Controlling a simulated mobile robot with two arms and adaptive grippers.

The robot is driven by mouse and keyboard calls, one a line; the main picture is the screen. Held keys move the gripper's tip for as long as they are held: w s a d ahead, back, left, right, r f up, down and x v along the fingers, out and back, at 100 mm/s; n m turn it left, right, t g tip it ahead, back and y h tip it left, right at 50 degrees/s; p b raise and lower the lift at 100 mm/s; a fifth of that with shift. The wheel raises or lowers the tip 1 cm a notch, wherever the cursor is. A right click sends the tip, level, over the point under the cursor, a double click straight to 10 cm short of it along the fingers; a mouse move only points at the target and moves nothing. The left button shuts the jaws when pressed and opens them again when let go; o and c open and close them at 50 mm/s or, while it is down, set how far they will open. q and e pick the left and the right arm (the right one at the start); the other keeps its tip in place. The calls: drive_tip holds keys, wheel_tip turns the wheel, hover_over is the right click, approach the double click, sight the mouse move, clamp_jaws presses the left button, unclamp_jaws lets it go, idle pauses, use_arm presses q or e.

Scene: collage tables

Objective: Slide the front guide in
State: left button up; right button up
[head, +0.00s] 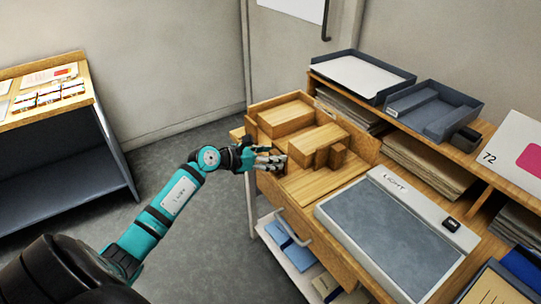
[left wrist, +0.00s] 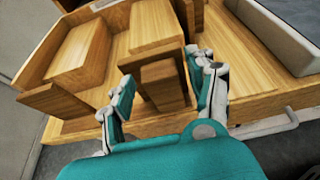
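A pale wooden jig (head: 310,184) with blocks stands at the left end of the worktable. My left gripper (head: 272,161) is at its front left edge in the head view. In the left wrist view, the open fingers of my left gripper (left wrist: 163,92) stand on either side of a short wooden block (left wrist: 162,72), which looks like the front guide's grip. I cannot tell whether the fingers touch it. In the head view the gripper largely hides this block. A larger block (left wrist: 80,50) lies farther back in the jig. My right gripper is not in view.
A light pad (head: 395,240) lies right of the jig. Paper trays (head: 362,75) stand on the shelf behind. A drawer handle (head: 293,228) projects below the jig. A side table (head: 50,115) stands at left, with open floor between.

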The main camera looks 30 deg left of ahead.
sight(279, 149)
use_arm(q)
clamp_jaws()
drive_tip(key=w, duration=0.1)
drive_tip(key=w+d, duration=0.1)
drive_tip(key=w, duration=0.2)
drive_tip(key=shift+w+d+b, duration=0.2)
drive_tip(key=shift+d+b, duration=0.2)
drive_tip(key=shift+r, duration=0.1)
